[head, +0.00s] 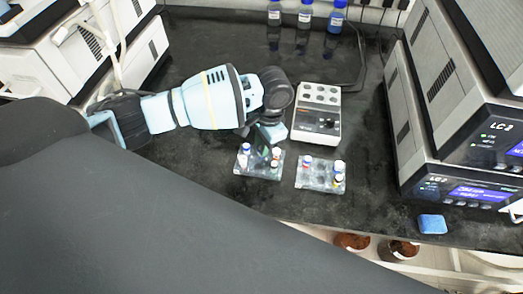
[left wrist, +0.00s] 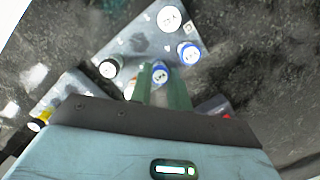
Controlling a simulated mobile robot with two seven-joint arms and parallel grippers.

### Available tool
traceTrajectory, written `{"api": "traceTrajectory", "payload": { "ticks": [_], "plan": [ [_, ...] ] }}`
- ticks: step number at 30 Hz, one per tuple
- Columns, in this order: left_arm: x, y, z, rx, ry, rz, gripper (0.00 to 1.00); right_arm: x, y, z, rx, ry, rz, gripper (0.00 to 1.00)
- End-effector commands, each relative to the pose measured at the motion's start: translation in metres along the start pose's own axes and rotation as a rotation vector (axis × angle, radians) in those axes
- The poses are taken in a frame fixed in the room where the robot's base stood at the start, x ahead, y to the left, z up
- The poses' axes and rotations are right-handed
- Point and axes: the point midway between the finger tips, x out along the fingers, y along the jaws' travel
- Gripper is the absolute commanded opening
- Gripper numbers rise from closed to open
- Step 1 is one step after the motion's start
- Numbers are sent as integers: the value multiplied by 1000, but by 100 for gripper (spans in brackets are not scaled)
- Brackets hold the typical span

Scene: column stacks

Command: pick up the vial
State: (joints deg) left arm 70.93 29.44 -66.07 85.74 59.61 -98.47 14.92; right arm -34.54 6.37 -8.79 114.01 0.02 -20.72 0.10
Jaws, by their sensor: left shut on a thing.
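My left gripper (head: 266,143) reaches down over the left one of two small clear vial racks (head: 243,170). In the left wrist view, its two greenish fingers (left wrist: 162,88) are shut on a vial with a blue-ringed white cap (left wrist: 161,73). I cannot tell whether this vial still sits in its hole or is lifted. Around it in the same rack (left wrist: 137,42) stand a white-capped vial (left wrist: 169,18), another blue-ringed vial (left wrist: 188,52) and a black-ringed vial (left wrist: 108,68). The fingers hide part of the held vial. My right gripper is not in view.
A second rack (head: 312,182) with several vials stands close to the right. A white block heater (head: 317,123) stands behind the racks. Stacked LC instruments (head: 425,150) fill the right side. A blue sponge-like block (head: 432,224) lies near the front edge. Bottles (head: 305,14) stand at the back.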

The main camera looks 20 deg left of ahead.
Motion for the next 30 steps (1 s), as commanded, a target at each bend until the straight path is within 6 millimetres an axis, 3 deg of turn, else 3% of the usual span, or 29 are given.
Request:
{"api": "traceTrajectory", "payload": {
  "ticks": [8,16,30],
  "plan": [
    [-6,0,1,0,1,0,0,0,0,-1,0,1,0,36],
    [-38,0,5,1,3,1,0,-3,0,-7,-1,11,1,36],
    [-38,94,70,4,3,1,0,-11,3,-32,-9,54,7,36]
  ]
}}
